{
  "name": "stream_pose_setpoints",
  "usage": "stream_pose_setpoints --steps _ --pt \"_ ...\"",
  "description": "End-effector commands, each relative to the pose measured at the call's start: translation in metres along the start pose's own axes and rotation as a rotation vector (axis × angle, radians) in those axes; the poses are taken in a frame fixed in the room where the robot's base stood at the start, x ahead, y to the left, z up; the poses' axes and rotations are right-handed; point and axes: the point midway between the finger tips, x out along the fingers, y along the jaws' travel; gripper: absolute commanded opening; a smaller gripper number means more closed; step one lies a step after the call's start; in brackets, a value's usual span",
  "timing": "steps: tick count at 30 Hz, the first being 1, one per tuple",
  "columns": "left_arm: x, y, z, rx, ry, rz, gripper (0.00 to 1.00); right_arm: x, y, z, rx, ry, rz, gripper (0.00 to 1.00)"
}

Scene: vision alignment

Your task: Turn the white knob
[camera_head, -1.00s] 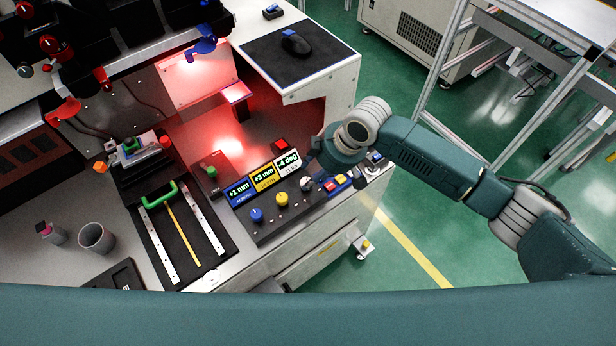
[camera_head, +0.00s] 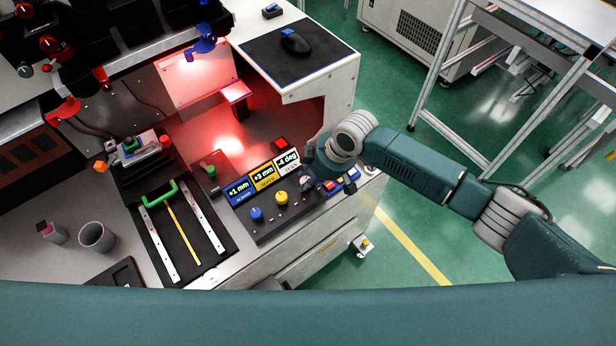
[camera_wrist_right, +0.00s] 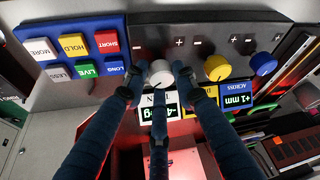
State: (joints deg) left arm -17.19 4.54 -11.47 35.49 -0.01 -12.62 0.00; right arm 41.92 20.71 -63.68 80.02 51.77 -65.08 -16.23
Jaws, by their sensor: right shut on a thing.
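The white knob (camera_wrist_right: 161,72) is on the dark control panel, between the fingertips of my right gripper (camera_wrist_right: 160,80) in the right wrist view. The fingers are closed around it. In the head view, my right gripper (camera_head: 312,170) is at the right part of the panel, and the knob (camera_head: 306,184) is mostly hidden. The white-framed display (camera_head: 287,159) above it appears to read -4 deg, in small text. The yellow knob (camera_head: 281,198) and blue knob (camera_head: 256,214) stand to its left. My left gripper is not in view.
A blue button box (camera_wrist_right: 75,50) with several coloured buttons is beside the white knob. A red button (camera_head: 281,143) sits behind the displays. A black slide fixture with a green handle (camera_head: 160,194) and a grey cup (camera_head: 96,237) are further left.

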Motion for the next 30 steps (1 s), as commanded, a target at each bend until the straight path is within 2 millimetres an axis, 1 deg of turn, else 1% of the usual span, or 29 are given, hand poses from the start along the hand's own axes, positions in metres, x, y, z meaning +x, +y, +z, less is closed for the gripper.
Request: stream_pose_setpoints --steps 1,7,14,30 --pt "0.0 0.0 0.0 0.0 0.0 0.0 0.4 -0.001 -0.002 -0.005 -0.004 0.009 -0.005 0.01" --pt "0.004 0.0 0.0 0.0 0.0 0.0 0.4 0.0 -0.003 -0.006 -0.041 0.013 -0.022 0.01" --pt "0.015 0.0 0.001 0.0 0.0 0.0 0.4 0.001 -0.002 -0.007 -0.168 0.017 -0.072 0.01" --pt "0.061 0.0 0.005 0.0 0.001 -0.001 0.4 0.003 0.0 -0.009 -0.6 0.02 -0.245 0.01"
